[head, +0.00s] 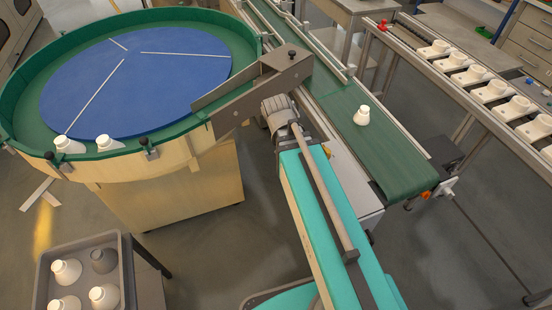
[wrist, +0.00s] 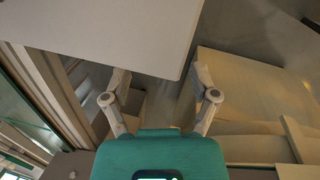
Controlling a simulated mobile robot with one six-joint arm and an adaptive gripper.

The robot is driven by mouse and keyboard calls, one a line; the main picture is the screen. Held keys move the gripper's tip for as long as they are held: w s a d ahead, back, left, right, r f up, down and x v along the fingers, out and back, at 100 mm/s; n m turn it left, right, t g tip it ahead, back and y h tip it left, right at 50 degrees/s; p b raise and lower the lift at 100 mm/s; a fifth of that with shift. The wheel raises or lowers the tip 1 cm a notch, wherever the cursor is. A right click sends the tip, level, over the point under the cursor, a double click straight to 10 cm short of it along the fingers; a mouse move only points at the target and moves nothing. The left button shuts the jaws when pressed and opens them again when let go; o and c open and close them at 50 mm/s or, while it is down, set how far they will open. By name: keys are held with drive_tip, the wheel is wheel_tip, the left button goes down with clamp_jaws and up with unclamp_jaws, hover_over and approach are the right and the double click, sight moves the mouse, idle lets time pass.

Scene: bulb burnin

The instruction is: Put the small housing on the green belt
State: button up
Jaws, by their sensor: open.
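A white housing (head: 362,117) stands upright on the green belt (head: 400,172), near its front end, clear of the side rails. Two more white housings, one at the left (head: 68,145) and one beside it (head: 104,143), sit on the near green rim of the round feeder. Several others (head: 65,271) stand in the grey tray at lower left; one of them (head: 103,260) looks greyer. I cannot tell which is the small one. My gripper (wrist: 161,80) is open and empty in the wrist view, with no housing between its fingers. In the head view its fingertips cannot be made out.
The round feeder with a blue disc (head: 135,85) stands at left on a wooden base (head: 175,190). A metal chute (head: 265,80) joins it toward the belt, close to my arm. A rack (head: 450,85) with several white parts runs along the right.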

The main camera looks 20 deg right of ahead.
drive_tip(key=a+m, duration=0.1)
drive_tip(key=s+a+m+y, duration=0.1)
drive_tip(key=a, duration=0.1)
drive_tip(key=a+m+y, duration=0.1)
drive_tip(key=shift+s+a+f, duration=0.2)
drive_tip(key=shift+s+a, duration=0.15)
drive_tip(key=shift+a, duration=0.05)
drive_tip(key=shift+c, duration=0.3)
idle(1.6)
